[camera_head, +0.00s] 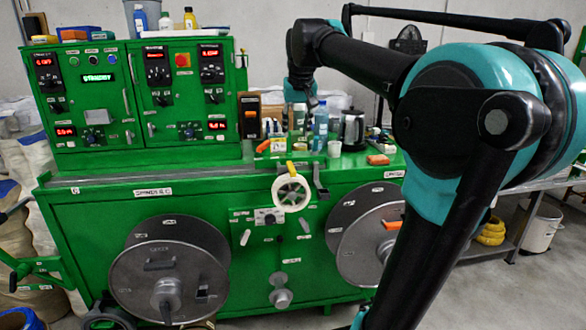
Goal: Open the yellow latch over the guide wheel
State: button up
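The yellow latch (290,169) is a small yellow piece at the top of the white guide wheel (291,192). The wheel is mounted on the front of the green machine, just below its ledge. The latch looks upright over the wheel's rim, but it is too small to tell how it is seated. My arm reaches in from the right, and its end hangs down above the ledge. My gripper (309,98) shows only as a small dark shape below the teal wrist, above and apart from the latch. Its fingers are too small and dark to read.
The green machine (110,225) has two large grey reels (168,270), one on each side of the wheel. Bottles, a kettle (352,128) and a white cup (334,148) crowd the ledge behind the latch. A dark bracket (319,180) stands just right of the wheel.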

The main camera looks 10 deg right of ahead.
aim_at(293, 170)
jog(key=x, duration=1.6)
jog(key=shift+w+f, duration=0.15)
jog(key=shift+f, duration=0.15)
jog(key=shift+c, duration=0.2)
grip_shut()
